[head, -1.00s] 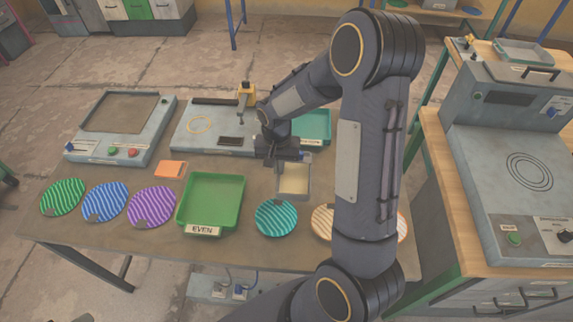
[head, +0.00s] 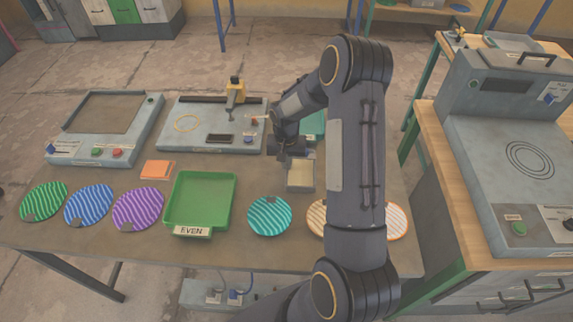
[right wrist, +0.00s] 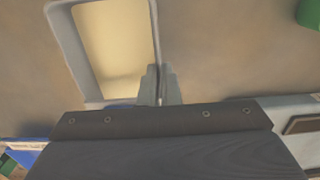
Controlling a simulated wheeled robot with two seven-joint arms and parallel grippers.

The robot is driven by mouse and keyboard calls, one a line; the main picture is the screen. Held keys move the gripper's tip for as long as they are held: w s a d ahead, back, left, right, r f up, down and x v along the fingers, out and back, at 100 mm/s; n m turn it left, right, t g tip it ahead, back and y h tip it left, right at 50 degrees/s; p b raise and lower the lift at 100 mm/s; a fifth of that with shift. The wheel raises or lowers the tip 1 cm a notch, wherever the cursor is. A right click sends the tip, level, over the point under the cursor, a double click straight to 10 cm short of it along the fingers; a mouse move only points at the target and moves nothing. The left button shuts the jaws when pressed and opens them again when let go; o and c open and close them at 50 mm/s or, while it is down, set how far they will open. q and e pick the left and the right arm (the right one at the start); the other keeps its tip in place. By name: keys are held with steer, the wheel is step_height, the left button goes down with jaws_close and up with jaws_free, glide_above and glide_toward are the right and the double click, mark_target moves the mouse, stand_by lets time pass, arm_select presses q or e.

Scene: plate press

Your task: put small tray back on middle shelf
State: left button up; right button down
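The small tray (head: 301,187), grey-rimmed with a cream inside, is at my right gripper (head: 287,157), behind the teal plate in the head view. In the right wrist view the tray (right wrist: 64,50) lies left of the fingers (right wrist: 160,85), which close together on its side wall. I cannot tell how high the tray is above the table. My left gripper is not in view. A shelf unit (head: 425,12) shows only in part at the top of the head view; I cannot tell which of its levels is the middle one.
A worktable (head: 60,232) carries a green tray (head: 201,197) marked EVEN, several striped plates, an orange block (head: 157,169) and two grey machines. A teal tray (head: 314,125) is partly hidden behind my right arm. A grey press (head: 500,150) stands on a wooden bench at right.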

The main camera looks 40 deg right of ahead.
steer(key=shift+r, duration=0.1)
steer(key=c, duration=1.6)
jaws_free()
steer(key=shift+c, duration=0.2)
